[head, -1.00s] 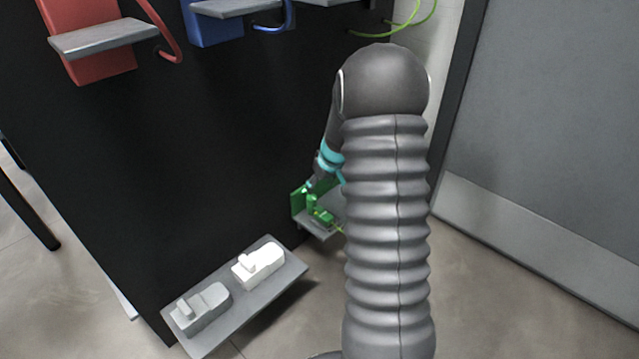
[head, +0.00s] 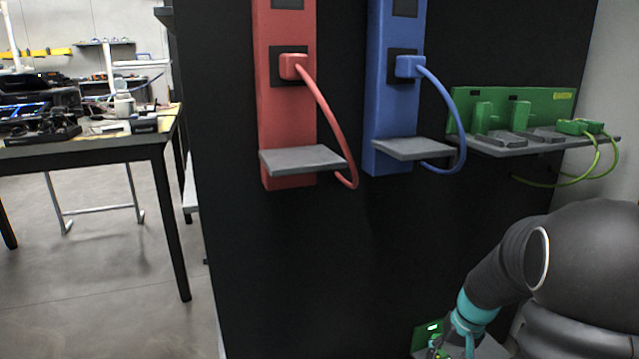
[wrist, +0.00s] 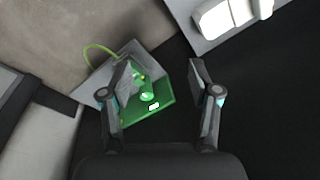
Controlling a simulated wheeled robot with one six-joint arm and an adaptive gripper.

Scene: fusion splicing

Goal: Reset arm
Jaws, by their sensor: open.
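My gripper (wrist: 160,85) is open in the wrist view, its two fingers wide apart with nothing held between them. Beyond the fingers is a green fixture (wrist: 162,108) on a small grey shelf, with a green cable running off to the upper left. The left finger overlaps part of this fixture. In the head view my gripper (head: 455,347) is low at the bottom edge, by the green fixture (head: 424,336), and its fingertips are partly cut off.
A black panel (head: 330,260) carries a red unit (head: 287,130), a blue unit (head: 394,115) and a green board (head: 535,105) with cables. A cluttered table (head: 100,145) stands at left. White and grey parts sit on a grey shelf (wrist: 205,45) in the wrist view.

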